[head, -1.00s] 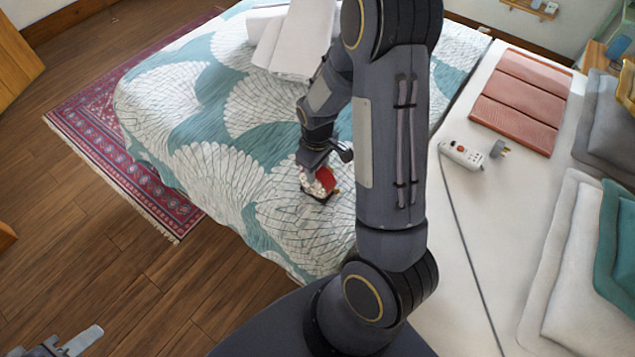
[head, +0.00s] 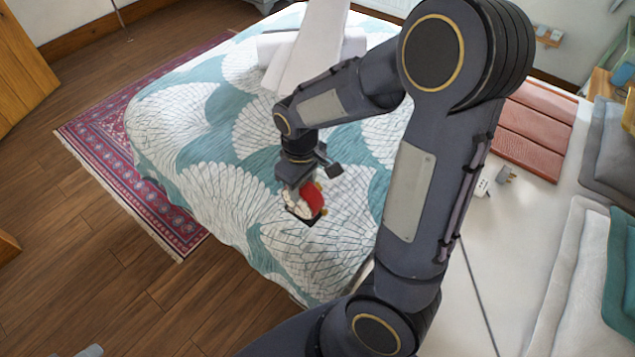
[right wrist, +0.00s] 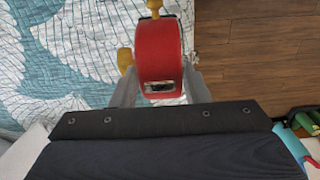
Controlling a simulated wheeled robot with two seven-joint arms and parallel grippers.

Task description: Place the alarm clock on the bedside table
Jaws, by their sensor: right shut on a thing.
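The alarm clock (head: 313,196) is red with yellow-gold feet or knobs. In the right wrist view the clock (right wrist: 159,52) sits between the two fingers of my right gripper (right wrist: 158,88), which is shut on it. In the head view my right gripper (head: 302,200) points down and holds the clock over the near part of the bed. I cannot tell the exact gap below it. The left gripper cannot be made out; only a small grey piece shows at the bottom left edge. I cannot make out a bedside table in these views.
The bed (head: 215,185) has a teal and white fan-pattern cover. A patterned red rug (head: 105,135) lies left of it on open wooden floor (head: 95,235).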

